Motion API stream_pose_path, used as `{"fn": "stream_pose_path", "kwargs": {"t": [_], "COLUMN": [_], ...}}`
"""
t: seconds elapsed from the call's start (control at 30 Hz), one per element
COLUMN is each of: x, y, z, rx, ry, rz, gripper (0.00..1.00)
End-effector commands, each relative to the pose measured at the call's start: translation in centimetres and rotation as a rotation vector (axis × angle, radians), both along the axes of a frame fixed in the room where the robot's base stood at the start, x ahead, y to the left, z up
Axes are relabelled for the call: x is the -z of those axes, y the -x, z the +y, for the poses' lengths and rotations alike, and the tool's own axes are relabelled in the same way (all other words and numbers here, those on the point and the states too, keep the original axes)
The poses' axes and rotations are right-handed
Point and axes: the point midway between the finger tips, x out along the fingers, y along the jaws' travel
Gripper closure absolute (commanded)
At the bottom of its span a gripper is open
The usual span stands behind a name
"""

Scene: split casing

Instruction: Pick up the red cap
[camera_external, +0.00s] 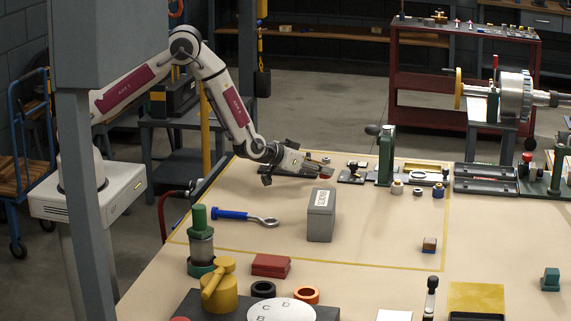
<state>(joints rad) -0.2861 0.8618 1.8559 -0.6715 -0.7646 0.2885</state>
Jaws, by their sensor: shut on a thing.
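My gripper (316,168) is at the far side of the tan table, pitched low and pointing right. The cap is small here and partly covered by the fingers. I cannot tell whether it touches the table or hangs just above it.
A grey labelled box (321,215) stands just in front of my gripper. To the right are a small black fixture (353,174) and a tall green press (386,155). The table's middle right is mostly clear.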

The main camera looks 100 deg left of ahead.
Motion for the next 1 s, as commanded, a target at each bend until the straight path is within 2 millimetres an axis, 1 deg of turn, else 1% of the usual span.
{"fn": "stream_pose_path", "kwargs": {"t": [0.03, 0.2, 0.4, 0.6, 1.0], "x": [-0.8, -3.0, -4.8, -5.6, -5.7], "y": [0.0, 0.0, 0.0, 0.0, 0.0], "z": [0.0, 0.0, 0.0, 0.0, 0.0], "rx": [0.000, -0.001, -0.001, 0.000, 0.000], "ry": [-0.001, -0.001, 0.001, 0.001, 0.000], "rz": [-0.004, -0.003, -0.002, -0.001, 0.000], "gripper": [0.85, 0.85, 0.85, 0.85, 0.85]}}
